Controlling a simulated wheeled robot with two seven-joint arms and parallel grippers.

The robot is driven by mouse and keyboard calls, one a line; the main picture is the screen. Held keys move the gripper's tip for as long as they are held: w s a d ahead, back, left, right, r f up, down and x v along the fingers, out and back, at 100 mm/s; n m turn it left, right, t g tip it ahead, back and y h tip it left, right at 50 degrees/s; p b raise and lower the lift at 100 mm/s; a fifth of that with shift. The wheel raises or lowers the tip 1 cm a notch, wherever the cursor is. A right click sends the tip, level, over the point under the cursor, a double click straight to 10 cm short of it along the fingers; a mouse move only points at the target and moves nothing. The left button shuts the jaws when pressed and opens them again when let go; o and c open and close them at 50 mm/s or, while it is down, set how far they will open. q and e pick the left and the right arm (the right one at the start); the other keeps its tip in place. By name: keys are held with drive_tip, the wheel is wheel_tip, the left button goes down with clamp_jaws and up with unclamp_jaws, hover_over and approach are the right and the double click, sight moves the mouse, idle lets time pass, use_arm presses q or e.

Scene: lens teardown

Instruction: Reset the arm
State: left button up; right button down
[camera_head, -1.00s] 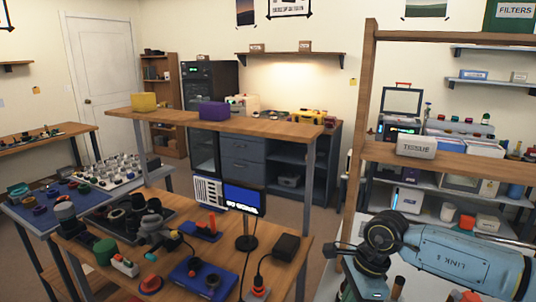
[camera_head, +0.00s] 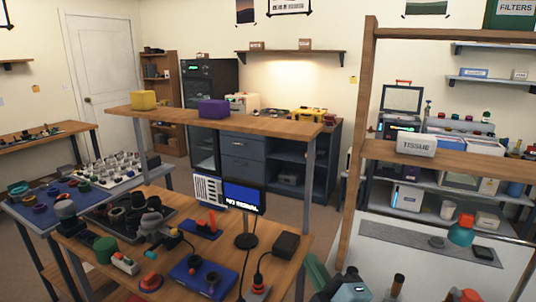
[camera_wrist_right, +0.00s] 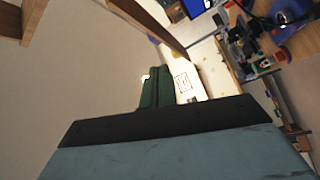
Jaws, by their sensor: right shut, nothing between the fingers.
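My right gripper (camera_head: 317,271) shows at the bottom edge of the head view, just right of the wooden workbench's corner. Its green fingers point up and to the left, with part of my blue-grey wrist behind them. In the right wrist view the green fingers (camera_wrist_right: 155,87) are together with nothing held. They point out over the room in a tilted view. My left gripper is not seen in the head view.
The wooden workbench (camera_head: 165,205) holds a small monitor (camera_head: 243,197), a blue device (camera_head: 202,278) and several lens parts. A white-topped table (camera_head: 400,262) with a grey mat (camera_head: 430,241) stands right. A wooden shelf frame (camera_head: 357,130) rises between them. A blue mat table (camera_head: 30,222) is left.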

drive_tip(key=s+d+f+m+g+h, duration=0.7)
drive_tip(key=d+f+m, duration=0.3)
drive_tip(key=f, duration=0.3)
drive_tip(key=s+d+f+m+g, duration=0.25)
drive_tip(key=s+f+g, duration=0.2)
drive_tip(key=s, duration=0.45)
drive_tip(key=s+d+f+m+g, duration=0.1)
drive_tip(key=s+f+m+g, duration=0.3)
drive_tip(key=s, duration=0.5)
wheel_tip(320, 180, down, 24)
drive_tip(key=s+r+n, duration=0.1)
drive_tip(key=n, duration=0.1)
drive_tip(key=s+d+f+g+b, duration=0.1)
drive_tip(key=s+d+f+g, duration=0.1)
drive_tip(key=s+f, duration=1.5)
drive_tip(key=shift+d+f+y, duration=0.2)
drive_tip(key=shift+d+y, duration=0.1)
drive_tip(key=shift+d, duration=0.1)
drive_tip(key=c, duration=2.2)
unclamp_jaws()
